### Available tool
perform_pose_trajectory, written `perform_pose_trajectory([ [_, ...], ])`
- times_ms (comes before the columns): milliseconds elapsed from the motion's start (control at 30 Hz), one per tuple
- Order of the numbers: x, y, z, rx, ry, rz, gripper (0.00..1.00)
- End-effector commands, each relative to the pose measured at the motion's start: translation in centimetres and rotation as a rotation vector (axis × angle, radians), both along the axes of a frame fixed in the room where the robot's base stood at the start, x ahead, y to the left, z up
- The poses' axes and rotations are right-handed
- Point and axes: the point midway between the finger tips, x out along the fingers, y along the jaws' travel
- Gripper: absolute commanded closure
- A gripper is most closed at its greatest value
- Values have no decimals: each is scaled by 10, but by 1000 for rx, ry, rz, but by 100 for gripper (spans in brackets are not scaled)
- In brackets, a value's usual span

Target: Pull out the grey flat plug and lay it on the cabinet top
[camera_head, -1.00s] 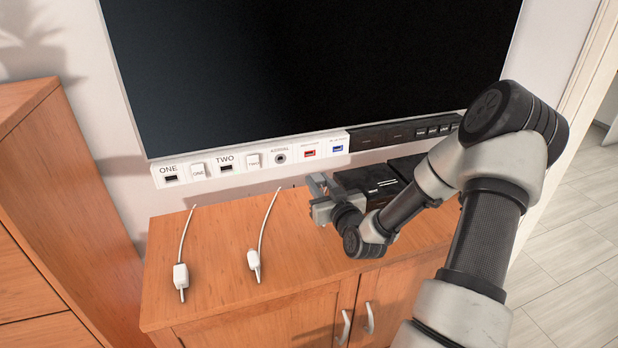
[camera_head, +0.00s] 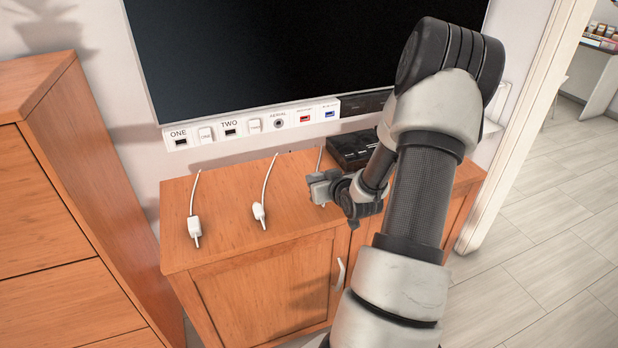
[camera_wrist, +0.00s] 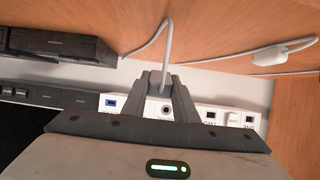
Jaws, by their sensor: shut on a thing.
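My gripper (camera_head: 318,187) is over the cabinet top (camera_head: 285,215), in front of the black box, and its jaws are shut on the grey plug. In the wrist view my gripper (camera_wrist: 158,82) has the grey plug (camera_wrist: 156,77) between its fingers, with a pale cable (camera_wrist: 168,40) running from it. The plug is mostly hidden by the fingers, and in the head view I cannot make out its shape. I cannot tell whether it touches the cabinet top. The socket strip (camera_head: 265,122) is on the wall behind, apart from my gripper.
Two white plugs on cables, one at left (camera_head: 194,226) and one nearer the middle (camera_head: 259,212), lie on the cabinet top. A black box (camera_head: 352,147) stands at the back. A tall wooden cabinet (camera_head: 100,150) is at left. Bare wood lies between the plugs.

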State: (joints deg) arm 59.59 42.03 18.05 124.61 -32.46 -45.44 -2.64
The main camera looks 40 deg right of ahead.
Motion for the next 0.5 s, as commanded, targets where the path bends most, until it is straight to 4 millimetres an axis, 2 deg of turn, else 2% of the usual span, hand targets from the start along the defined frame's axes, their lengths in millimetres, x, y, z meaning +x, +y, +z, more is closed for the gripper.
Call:
perform_pose_trajectory([
  [500, 0, 0, -47, 1, 1, 0, 100],
])
